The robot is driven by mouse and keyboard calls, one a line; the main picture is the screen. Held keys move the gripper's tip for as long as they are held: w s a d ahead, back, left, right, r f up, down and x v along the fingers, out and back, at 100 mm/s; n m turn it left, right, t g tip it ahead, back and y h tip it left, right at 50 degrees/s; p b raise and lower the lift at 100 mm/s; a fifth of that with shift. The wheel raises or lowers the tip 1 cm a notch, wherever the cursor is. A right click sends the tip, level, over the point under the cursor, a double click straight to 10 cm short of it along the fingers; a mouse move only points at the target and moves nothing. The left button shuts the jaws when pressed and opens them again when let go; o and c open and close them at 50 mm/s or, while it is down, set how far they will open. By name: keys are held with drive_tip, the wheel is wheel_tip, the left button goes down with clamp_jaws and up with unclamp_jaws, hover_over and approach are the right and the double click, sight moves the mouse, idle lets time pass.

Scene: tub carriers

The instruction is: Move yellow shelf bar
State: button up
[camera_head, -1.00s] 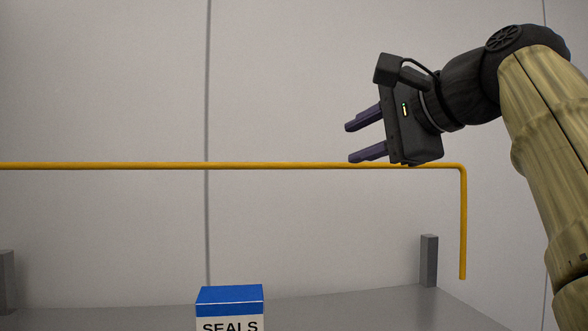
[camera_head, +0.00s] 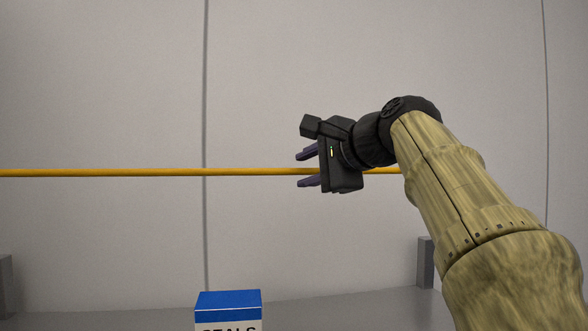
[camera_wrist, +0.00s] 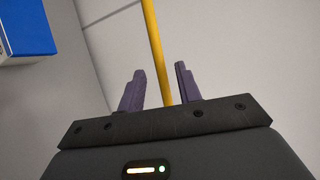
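The yellow shelf bar (camera_head: 120,172) runs level across the head view, above a grey shelf; my gripper and arm hide its right end. My gripper (camera_head: 307,168) is at the bar, its two purple fingers pointing left, one above and one below the bar's line in the head view. In the wrist view the bar (camera_wrist: 157,45) runs down between the two spread fingers of my gripper (camera_wrist: 160,85). Gaps show on both sides of the bar, so the fingers are open and not closed on it.
Short grey posts stand at left (camera_head: 5,287) and right (camera_head: 425,262). A pale panelled wall is behind.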

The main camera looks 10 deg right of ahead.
sight(301, 171)
drive_tip(key=p+x, duration=0.1)
drive_tip(key=x, duration=0.4)
drive_tip(key=shift+w, duration=0.25)
drive_tip(key=shift+s, duration=0.1)
drive_tip(key=shift+c, duration=0.2)
clamp_jaws()
